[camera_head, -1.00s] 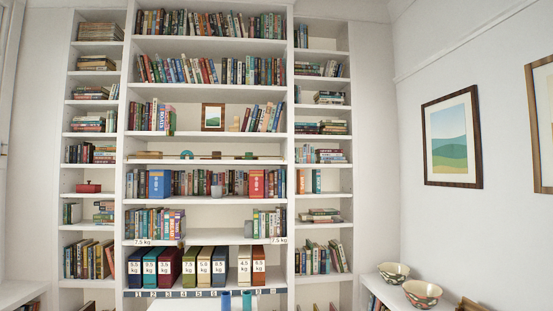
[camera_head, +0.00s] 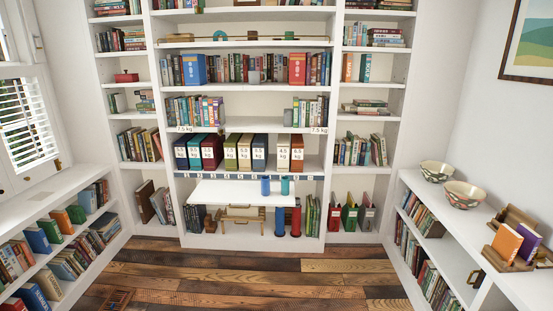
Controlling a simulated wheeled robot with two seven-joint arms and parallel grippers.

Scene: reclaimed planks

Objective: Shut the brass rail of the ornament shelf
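The ornament shelf (camera_head: 245,44) is the white shelf high in the middle bay of the bookcase, near the top of the view. Small ornaments stand on it, among them a teal arch (camera_head: 220,35) and a low brown-gold piece (camera_head: 178,38). A thin brass-coloured line, seemingly the rail, runs along the shelf at the ornaments' feet. It is too small to tell whether it is open or shut. Neither of my grippers is in view.
A white pull-out board (camera_head: 230,192) juts from the lower middle bay, with two blue-teal cylinders (camera_head: 265,186) on it. Box files (camera_head: 212,152) stand above it. Low shelves flank both sides; bowls (camera_head: 465,195) stand on the right one. The plank floor (camera_head: 260,270) is clear in the middle.

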